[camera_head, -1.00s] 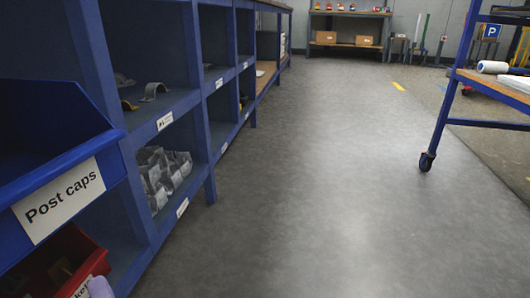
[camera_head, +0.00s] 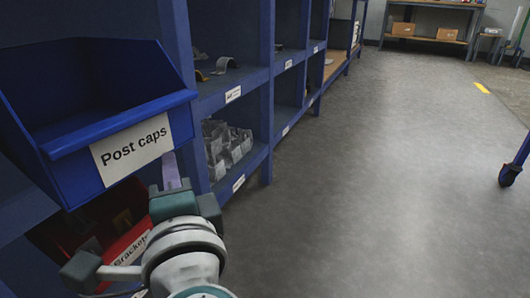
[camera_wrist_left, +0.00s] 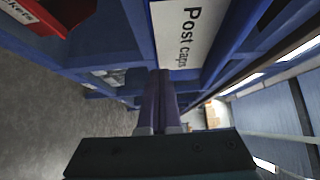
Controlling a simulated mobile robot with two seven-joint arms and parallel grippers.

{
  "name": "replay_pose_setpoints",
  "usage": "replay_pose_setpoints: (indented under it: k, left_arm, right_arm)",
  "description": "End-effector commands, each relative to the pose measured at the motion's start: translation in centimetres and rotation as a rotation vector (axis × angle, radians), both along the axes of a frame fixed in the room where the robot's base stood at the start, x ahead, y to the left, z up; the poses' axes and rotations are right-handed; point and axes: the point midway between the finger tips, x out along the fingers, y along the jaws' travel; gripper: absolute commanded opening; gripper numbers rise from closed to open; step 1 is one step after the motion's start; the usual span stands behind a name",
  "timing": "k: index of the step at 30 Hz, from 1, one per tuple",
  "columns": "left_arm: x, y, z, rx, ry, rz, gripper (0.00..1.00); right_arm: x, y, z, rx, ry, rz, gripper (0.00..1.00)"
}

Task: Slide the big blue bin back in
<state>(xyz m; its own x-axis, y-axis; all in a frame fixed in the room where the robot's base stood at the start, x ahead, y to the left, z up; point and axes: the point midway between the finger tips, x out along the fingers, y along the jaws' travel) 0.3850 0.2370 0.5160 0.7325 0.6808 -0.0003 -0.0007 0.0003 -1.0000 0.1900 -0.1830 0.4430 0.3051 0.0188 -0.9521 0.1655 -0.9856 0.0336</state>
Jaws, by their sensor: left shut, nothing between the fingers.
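The big blue bin (camera_head: 118,122) with a white "Post caps" label sits at the left in the head view. It juts out past the front of the blue shelf and looks empty where I can see in. My left gripper (camera_head: 172,168) is just below the label, its purple fingers shut with nothing between them. In the left wrist view, the shut fingertips (camera_wrist_left: 163,72) point at the lower edge of the bin front (camera_wrist_left: 228,40), close to the label. I cannot tell whether they touch it. My right gripper is not in view.
A red bin (camera_head: 126,243) labelled "Brackets" is below, partly hidden by my left arm. Blue shelving (camera_head: 264,100) with clamps and grey parts runs away to the right of it. The grey floor (camera_head: 370,200) is open. A wheeled blue frame's caster (camera_head: 509,175) is at the right.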

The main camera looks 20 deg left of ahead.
Motion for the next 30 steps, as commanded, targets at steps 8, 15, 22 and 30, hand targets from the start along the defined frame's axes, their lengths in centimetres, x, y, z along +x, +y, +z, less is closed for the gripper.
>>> replay_pose_setpoints:
  k: [8, 15, 22, 30]
  left_arm:
    - [0.0, 1.0, 0.0, 0.0, 0.0, -0.001, 0.0]
    - [0.0, 1.1, 0.0, 0.0, 0.0, -0.001, 0.0]
    - [0.1, 5.3, 0.2, 0.006, 0.0, 0.001, 0.0]
    - [0.3, 8.5, 0.1, 0.001, -0.001, 0.0, 0.0]
  right_arm:
    - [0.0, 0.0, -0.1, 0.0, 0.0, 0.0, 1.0]
    - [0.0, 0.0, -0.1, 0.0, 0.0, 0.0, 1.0]
    - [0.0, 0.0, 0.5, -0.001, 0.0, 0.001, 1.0]
    - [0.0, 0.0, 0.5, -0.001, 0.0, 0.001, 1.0]
